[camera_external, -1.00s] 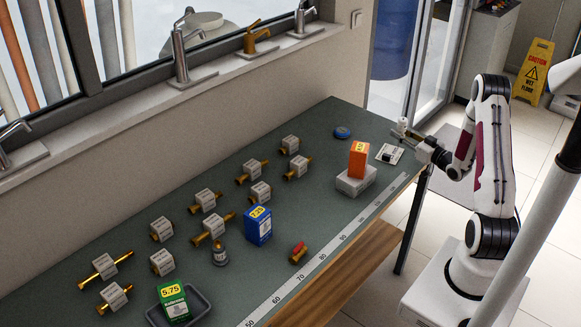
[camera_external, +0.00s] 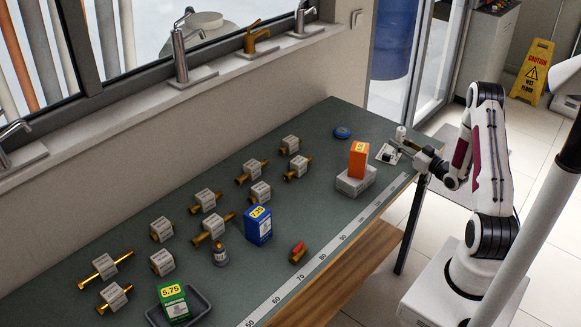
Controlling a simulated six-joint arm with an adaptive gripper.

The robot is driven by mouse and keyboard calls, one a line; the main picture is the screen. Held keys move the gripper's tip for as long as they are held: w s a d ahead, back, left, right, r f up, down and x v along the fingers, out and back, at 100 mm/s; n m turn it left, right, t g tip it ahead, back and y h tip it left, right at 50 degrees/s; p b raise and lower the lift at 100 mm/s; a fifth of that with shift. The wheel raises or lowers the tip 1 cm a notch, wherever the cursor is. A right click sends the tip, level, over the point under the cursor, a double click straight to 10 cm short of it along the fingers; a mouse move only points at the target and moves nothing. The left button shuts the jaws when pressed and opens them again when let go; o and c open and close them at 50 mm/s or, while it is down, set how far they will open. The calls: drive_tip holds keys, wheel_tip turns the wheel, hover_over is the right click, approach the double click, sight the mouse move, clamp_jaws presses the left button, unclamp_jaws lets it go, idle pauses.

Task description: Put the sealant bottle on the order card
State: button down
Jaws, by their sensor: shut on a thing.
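A small white bottle (camera_external: 401,132), which looks like the sealant bottle, is upright at the tips of my gripper (camera_external: 403,145). My gripper is shut on it and reaches in from the right, over the far right end of the bench. The order card (camera_external: 380,154), white with dark marks, lies flat on the bench just to the left of and below the bottle in the picture. I cannot tell the gap between the bottle and the bench. The fingers hide the bottle's lower part.
An orange box (camera_external: 358,160) stands on a grey block (camera_external: 355,181) close to the card. A blue disc (camera_external: 342,132) lies behind it. A green box (camera_external: 173,302) sits in a dark tray (camera_external: 205,313).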

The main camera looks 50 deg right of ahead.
drive_tip(key=shift+f, duration=0.15)
drive_tip(key=c, duration=1.7)
unclamp_jaws()
drive_tip(key=shift+s, duration=0.1)
drive_tip(key=shift+s+a, duration=0.4)
drive_tip(key=shift+s, duration=1.55)
drive_tip(key=shift+s+a, duration=0.35)
drive_tip(key=shift+s, duration=1.55)
drive_tip(key=shift+s+a, duration=0.4)
drive_tip(key=shift+s, duration=1.55)
drive_tip(key=shift+w, duration=0.1)
